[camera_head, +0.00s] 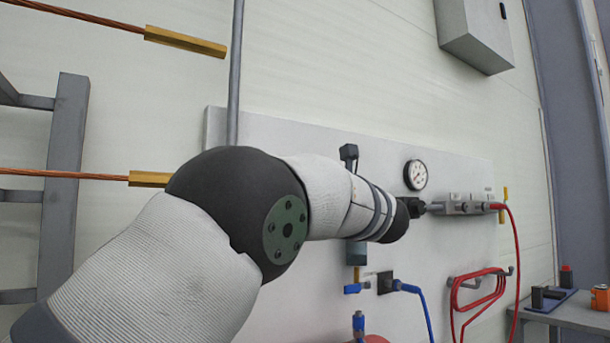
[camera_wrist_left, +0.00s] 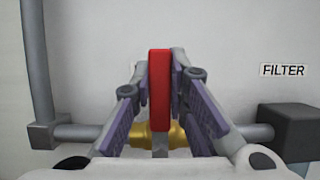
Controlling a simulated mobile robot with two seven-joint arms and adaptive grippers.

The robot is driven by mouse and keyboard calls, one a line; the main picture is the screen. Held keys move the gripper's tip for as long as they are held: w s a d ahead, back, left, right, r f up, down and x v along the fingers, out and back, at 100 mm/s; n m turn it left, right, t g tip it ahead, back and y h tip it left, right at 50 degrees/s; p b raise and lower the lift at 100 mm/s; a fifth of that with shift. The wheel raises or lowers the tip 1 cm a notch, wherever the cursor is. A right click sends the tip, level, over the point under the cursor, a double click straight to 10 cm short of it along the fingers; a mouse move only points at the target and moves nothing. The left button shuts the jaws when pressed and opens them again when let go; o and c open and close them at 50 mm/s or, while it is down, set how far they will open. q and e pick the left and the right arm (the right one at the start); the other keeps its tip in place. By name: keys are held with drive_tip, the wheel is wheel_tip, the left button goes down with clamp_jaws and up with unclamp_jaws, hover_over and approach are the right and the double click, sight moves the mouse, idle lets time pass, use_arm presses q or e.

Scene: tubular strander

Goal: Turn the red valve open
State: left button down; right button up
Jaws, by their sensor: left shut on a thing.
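The red valve handle (camera_wrist_left: 160,90) stands upright between the fingers of my left gripper (camera_wrist_left: 160,85) in the left wrist view. The fingers are closed on it from both sides. The brass valve body (camera_wrist_left: 172,136) shows behind and below, on a horizontal grey pipe. In the head view my left arm comes in from the left and hides the red valve and its own gripper. My right gripper is in neither view.
A grey panel (camera_head: 275,130) on the wall carries a pressure gauge (camera_head: 415,175), a manifold (camera_head: 465,207) with a red hose (camera_head: 516,260), and a blue hose (camera_head: 423,305). A small table (camera_head: 575,318) stands at right.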

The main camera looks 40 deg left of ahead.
use_arm(q)
drive_tip(key=shift+w+d+f+m+t+h, duration=0.25)
drive_tip(key=shift+w+m+t+h, duration=0.4)
drive_tip(key=shift+m, duration=1)
drive_tip(key=shift+w+d+f+m+t+h, duration=0.25)
drive_tip(key=shift+w+m+t+h, duration=0.4)
drive_tip(key=shift+m, duration=1.05)
drive_tip(key=shift+w+d+f+m+t+h, duration=0.25)
drive_tip(key=shift+w+m+t+h, duration=0.4)
drive_tip(key=shift+m, duration=1)
drive_tip(key=shift+s, duration=0.1)
drive_tip(key=c, duration=1.5)
unclamp_jaws()
drive_tip(key=shift+c, duration=0.2)
drive_tip(key=shift+s+d, duration=0.1)
drive_tip(key=v, duration=1.1)
drive_tip(key=shift+s+d+f, duration=0.2)
drive_tip(key=shift+d+f, duration=0.05)
drive_tip(key=shift+f, duration=0.1)
